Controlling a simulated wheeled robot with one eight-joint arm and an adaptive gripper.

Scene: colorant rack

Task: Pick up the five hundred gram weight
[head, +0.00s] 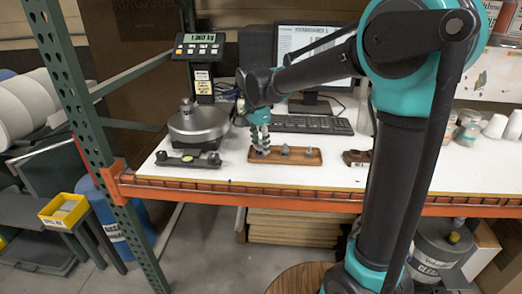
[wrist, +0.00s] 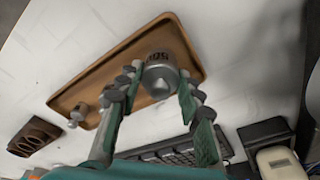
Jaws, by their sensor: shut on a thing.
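The five hundred gram weight (wrist: 160,78) is a silver metal cylinder with a knob and dark, partly readable digits, at one end of the wooden tray (wrist: 70,95) in the wrist view. My gripper (wrist: 158,92) has its two segmented fingers on either side of the weight, closed on it. In the head view, my gripper (head: 261,146) points down at the left end of the tray (head: 290,161) and hides most of the weight. I cannot tell whether the weight is clear of the tray. A smaller weight (wrist: 78,115) stands toward the tray's other end.
A scale (head: 198,124) with a round metal pan and a weight on it (head: 186,104) stands left of the tray. A keyboard (head: 312,125) and monitor are behind. A small brown wooden block (head: 356,157) lies to the right.

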